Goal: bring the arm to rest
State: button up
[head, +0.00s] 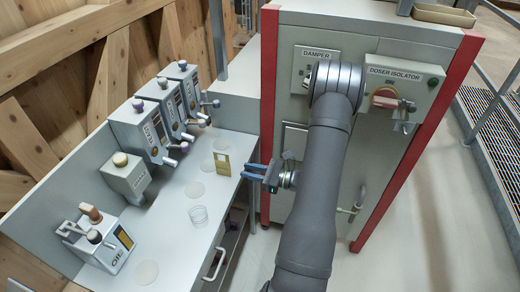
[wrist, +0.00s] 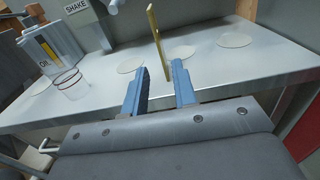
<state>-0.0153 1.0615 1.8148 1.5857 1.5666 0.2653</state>
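My gripper (head: 255,172) is at the right edge of the grey bench (head: 177,262), in front of the red-edged cabinet. In the wrist view its two blue fingers (wrist: 160,80) are apart with nothing held between them. A thin yellow plate (head: 222,164) stands upright on the bench, just left of the fingertips in the head view. In the wrist view the yellow plate (wrist: 155,35) appears edge-on beyond the fingertips, apart from them as far as I can tell.
A clear cup (head: 198,215) stands on the bench among several pale round discs. An oil dispenser (head: 100,242), a small box with a yellowish knob (head: 126,177) and several grey dosers (head: 145,130) line the back. The cabinet carries a doser isolator (head: 402,88). Open floor lies in front.

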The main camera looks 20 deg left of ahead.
aim_at(217, 160)
jog(key=a, duration=1.2)
jog(key=shift+a+f, duration=0.1)
jog(key=shift+r, duration=0.75)
